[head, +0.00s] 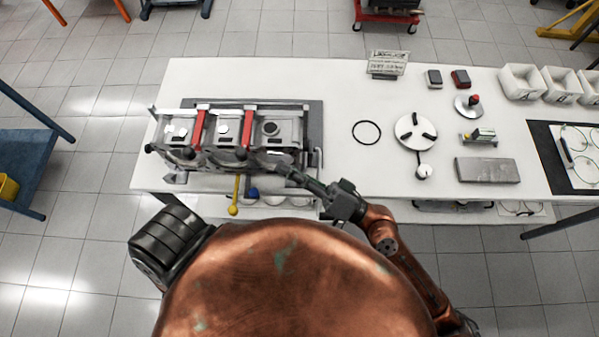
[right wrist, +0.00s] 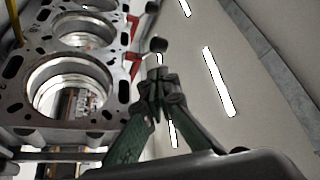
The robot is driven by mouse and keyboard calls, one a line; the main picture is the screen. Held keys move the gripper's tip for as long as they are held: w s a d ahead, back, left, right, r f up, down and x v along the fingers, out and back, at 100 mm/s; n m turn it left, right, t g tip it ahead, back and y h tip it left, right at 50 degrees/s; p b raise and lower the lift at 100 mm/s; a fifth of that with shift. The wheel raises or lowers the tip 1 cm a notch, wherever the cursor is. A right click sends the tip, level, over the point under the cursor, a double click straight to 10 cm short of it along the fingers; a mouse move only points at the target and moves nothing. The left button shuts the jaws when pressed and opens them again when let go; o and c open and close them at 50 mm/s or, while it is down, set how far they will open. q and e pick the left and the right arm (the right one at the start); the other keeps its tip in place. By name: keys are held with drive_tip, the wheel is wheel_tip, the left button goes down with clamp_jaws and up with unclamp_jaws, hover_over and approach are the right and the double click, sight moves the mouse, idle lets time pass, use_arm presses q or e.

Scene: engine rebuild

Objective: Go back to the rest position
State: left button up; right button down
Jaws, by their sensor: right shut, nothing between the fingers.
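My right gripper (head: 289,174) is at the front right side of the engine block (head: 215,108), at the table's near side. In the right wrist view the two green fingers of the right gripper (right wrist: 160,78) are shut together and hold nothing. The block's deck, with large round bores (right wrist: 72,88), fills the left of that view, beside the fingers. A pale piece with a dark round end (right wrist: 158,46) shows just beyond the fingertips; I cannot tell what it belongs to. My left gripper is not in view.
The white table (head: 330,90) carries a black ring (head: 366,132), a round white plate (head: 415,132), a grey slab (head: 487,170) and white bins (head: 521,82). A yellow-knobbed handle (head: 233,209) sticks out at the block's front. A blue cart (head: 28,160) stands left. Tabletop around the ring is clear.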

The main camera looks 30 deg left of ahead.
drive_tip(key=shift+v, duration=1.8)
drive_tip(key=shift+r, duration=0.15)
